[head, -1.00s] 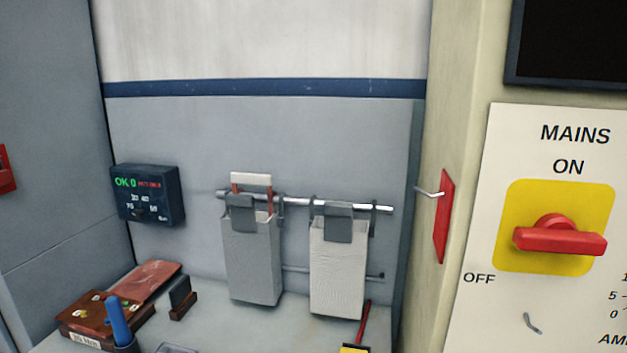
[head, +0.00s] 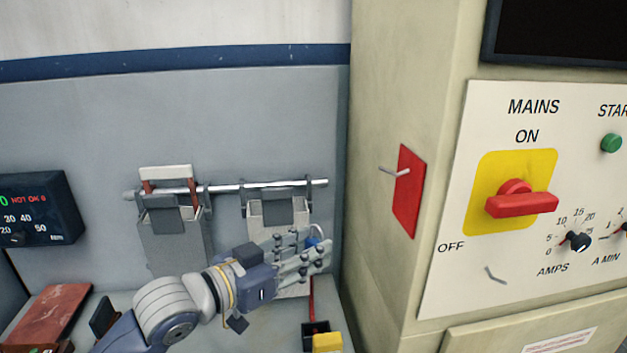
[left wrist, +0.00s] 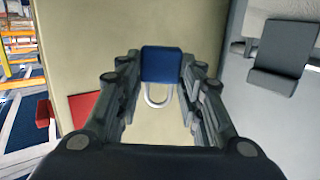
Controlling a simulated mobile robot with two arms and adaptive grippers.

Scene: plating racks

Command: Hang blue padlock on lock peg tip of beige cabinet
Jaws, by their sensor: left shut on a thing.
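My left gripper (head: 318,250) reaches in from the lower left and is shut on the blue padlock (head: 312,241), in front of the right grey holder. In the left wrist view the blue padlock body (left wrist: 161,64) sits between the fingertips, its silver shackle (left wrist: 158,97) pointing down in the picture. The beige cabinet (head: 378,265) stands to the right. On its side is a red plate (head: 410,200) with a thin metal peg (head: 393,171) sticking out leftward. The padlock is apart from this peg, lower and to its left in the head view. My right gripper is not in view.
A metal rail (head: 228,188) with two grey holders runs along the wall left of the cabinet. The cabinet front has a red mains switch (head: 520,204) and a small metal hook (head: 495,274). A yellow object (head: 327,342) stands below the gripper.

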